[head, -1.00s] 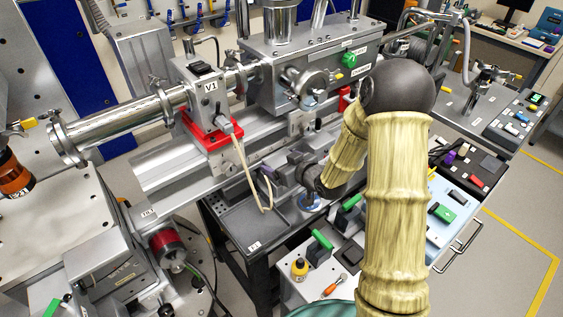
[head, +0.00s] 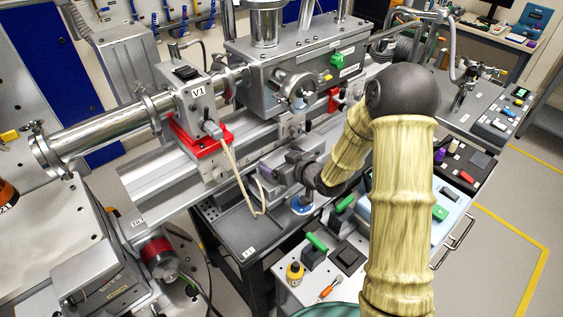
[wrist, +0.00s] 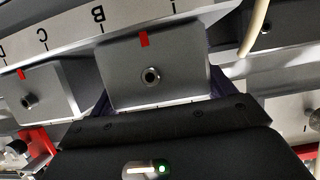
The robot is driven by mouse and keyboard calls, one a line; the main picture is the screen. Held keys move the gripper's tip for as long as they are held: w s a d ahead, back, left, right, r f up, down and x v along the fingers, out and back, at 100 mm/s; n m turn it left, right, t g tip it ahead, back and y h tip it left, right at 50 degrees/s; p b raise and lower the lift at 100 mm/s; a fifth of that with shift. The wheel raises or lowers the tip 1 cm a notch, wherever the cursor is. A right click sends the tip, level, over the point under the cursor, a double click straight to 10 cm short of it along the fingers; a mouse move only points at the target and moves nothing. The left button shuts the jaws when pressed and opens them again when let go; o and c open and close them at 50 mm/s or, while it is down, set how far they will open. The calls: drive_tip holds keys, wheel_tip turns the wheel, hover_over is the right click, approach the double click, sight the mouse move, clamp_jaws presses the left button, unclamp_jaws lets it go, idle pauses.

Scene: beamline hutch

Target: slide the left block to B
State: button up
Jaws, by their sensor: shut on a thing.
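My gripper (wrist: 160,95) is shut on a grey block (wrist: 125,75), with dark purple fingers at its two sides. The block has a round knob and a red mark on its top edge, against a lettered scale (wrist: 70,32). In the wrist view the red mark stands to the right of the letter B (wrist: 98,14). A second grey block (wrist: 58,88) with a red mark sits farther left, to the left of the letter C. In the head view my gripper (head: 272,174) is low at the front of the rail; the blocks are mostly hidden there.
A pale cable (head: 235,165) hangs from the V1 unit (head: 198,92) close to my gripper and shows at upper right in the wrist view. The dark tray (head: 235,228) lies below. A cart (head: 325,262) with green-handled items stands in front.

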drive_tip(key=shift+d, duration=0.1)
drive_tip(key=o, duration=1.3)
drive_tip(key=b+v, duration=0.4)
drive_tip(key=v, duration=1.3)
drive_tip(key=shift+s+d+b, duration=0.15)
drive_tip(key=shift+b, duration=0.25)
